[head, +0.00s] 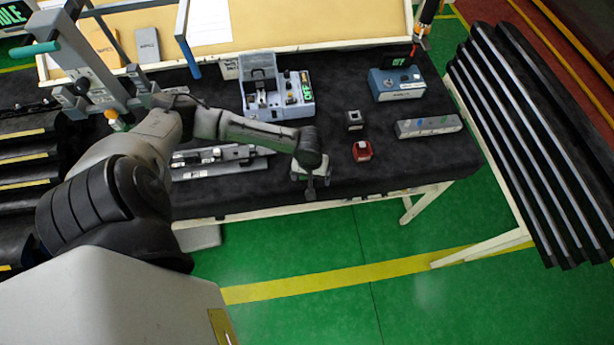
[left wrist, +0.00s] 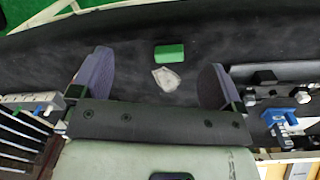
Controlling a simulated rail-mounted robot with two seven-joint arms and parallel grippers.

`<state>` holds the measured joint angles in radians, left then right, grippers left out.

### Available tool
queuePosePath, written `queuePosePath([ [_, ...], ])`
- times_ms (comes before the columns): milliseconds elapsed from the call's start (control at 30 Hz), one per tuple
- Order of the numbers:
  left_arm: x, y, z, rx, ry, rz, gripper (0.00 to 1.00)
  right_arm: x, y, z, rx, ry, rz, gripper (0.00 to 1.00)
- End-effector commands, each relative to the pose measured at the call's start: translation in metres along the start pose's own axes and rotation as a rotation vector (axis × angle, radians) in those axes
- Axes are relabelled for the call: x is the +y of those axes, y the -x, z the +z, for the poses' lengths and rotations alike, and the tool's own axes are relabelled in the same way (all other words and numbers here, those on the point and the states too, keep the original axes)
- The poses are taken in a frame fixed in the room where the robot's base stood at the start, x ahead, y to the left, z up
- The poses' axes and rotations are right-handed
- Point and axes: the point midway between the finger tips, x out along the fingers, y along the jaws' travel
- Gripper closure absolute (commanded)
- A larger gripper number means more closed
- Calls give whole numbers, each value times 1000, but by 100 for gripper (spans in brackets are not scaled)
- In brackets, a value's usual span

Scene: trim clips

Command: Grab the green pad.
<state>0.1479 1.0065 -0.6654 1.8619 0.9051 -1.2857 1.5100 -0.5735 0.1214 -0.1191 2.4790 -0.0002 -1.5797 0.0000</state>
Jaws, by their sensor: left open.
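The green pad (left wrist: 169,53) shows in the left wrist view as a small green block on the black table mat, just beyond the opening between my fingertips. It looks apart from both fingers. I cannot make it out in the head view, where my gripper and wrist cover that spot. My left gripper (left wrist: 158,66) is open and empty, its two dark fingers spread wide. A pale grey-white flat piece (left wrist: 165,79) lies between the fingers, nearer me than the pad. In the head view my left gripper (head: 314,182) hangs near the table's front edge. My right gripper is not seen.
A grey strip with coloured buttons (head: 429,126) lies farther right. A blue-grey fixture (head: 277,104) and a blue box (head: 397,84) stand behind. Metal rails (head: 215,160) lie left.

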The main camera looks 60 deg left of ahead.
Motion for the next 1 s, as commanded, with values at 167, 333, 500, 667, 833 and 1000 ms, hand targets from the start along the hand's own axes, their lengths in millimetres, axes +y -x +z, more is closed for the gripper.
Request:
queuePosePath([
  [167, -24, 3, -51, 27, 246, -41, 6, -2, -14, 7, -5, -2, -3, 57],
  [333, -32, -5, -65, 31, 338, -49, 6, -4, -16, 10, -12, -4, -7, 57],
  [500, -34, -34, -67, 30, 345, -49, 6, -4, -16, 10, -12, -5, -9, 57],
  [667, -35, -59, -67, 31, 344, -50, 6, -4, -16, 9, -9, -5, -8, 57],
  [833, -36, -74, -68, 32, 341, -49, 6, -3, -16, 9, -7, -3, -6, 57],
  [1000, -36, -80, -68, 32, 340, -49, 6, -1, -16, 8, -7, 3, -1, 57],
])
